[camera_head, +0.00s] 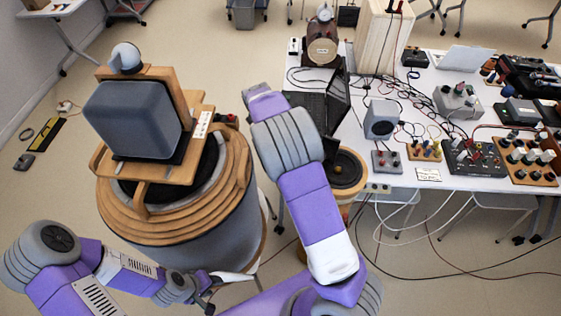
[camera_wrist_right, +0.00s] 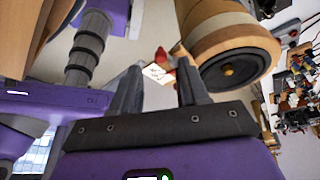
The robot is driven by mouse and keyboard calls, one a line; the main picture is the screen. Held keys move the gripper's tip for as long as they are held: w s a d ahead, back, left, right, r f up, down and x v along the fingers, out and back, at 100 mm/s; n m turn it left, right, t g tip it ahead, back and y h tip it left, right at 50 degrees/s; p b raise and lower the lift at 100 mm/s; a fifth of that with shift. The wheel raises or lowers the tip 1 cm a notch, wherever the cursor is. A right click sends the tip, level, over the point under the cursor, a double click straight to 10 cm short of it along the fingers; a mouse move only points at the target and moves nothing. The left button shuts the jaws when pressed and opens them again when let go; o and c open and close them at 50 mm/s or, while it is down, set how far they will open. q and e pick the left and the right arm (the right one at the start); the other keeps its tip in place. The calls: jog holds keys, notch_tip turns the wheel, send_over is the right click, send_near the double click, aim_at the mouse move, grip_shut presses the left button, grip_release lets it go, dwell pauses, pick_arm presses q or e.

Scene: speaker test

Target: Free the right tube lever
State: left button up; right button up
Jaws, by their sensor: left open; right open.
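A large grey drum with stepped wooden rings (camera_head: 118,218) stands at the left in the head view. A wooden frame (camera_head: 185,170) on it holds a blue-grey box (camera_head: 132,118). A small dark part with red and green (camera_head: 228,119) sits at the frame's right side, near a white label (camera_head: 201,124). I cannot tell which part is the tube lever. My left gripper (camera_head: 220,290) is open, low in front of the drum. My right gripper (camera_wrist_right: 157,63) is open in the wrist view. A small red piece (camera_wrist_right: 162,57) and a white card (camera_wrist_right: 158,74) show beyond its fingertips.
A white table (camera_head: 350,110) at the right carries electronics, cables and a small grey speaker (camera_head: 381,119). A round wooden unit (camera_head: 347,170) stands by its near edge. Cables hang and lie on the floor. My right arm rises between drum and table.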

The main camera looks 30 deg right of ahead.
jog(key=shift+m+g, duration=0.3)
jog(key=shift+m, duration=0.3)
jog(key=x, duration=0.6)
jog(key=shift+s+d+r, duration=0.1)
jog(key=shift+s+d, duration=0.1)
jog(key=shift+s, duration=0.15)
grip_shut()
